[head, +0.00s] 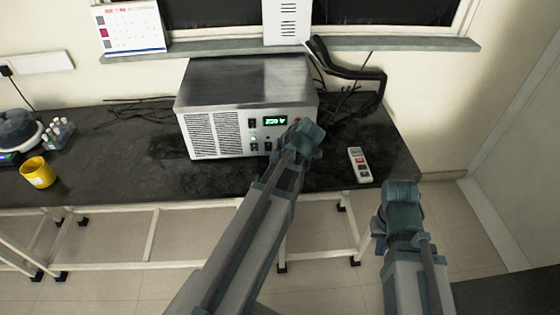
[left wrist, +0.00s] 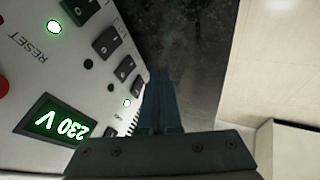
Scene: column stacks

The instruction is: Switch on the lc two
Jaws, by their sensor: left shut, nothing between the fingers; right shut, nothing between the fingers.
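The metal power unit (head: 247,85) stands on the dark bench with its front panel facing me. A green display (head: 275,121) reads 230 V; it also shows in the left wrist view (left wrist: 60,122). In the left wrist view several black rocker switches (left wrist: 107,42) line the panel, with lit green lamps (left wrist: 126,103) and the word RESET. I cannot read which switch is lc two. My left gripper (head: 305,135) is shut and empty in front of the panel's right part, hiding some of it. Its fingers (left wrist: 165,100) point past the panel edge. Contact cannot be told. My right gripper (head: 400,195) is shut, empty, before the bench.
A white handheld device (head: 359,165) lies on the bench to the right of the power unit. A yellow mug (head: 37,172) stands at the left. Dark cables (head: 345,105) lie behind at right. The bench (head: 110,175) between mug and unit is clear.

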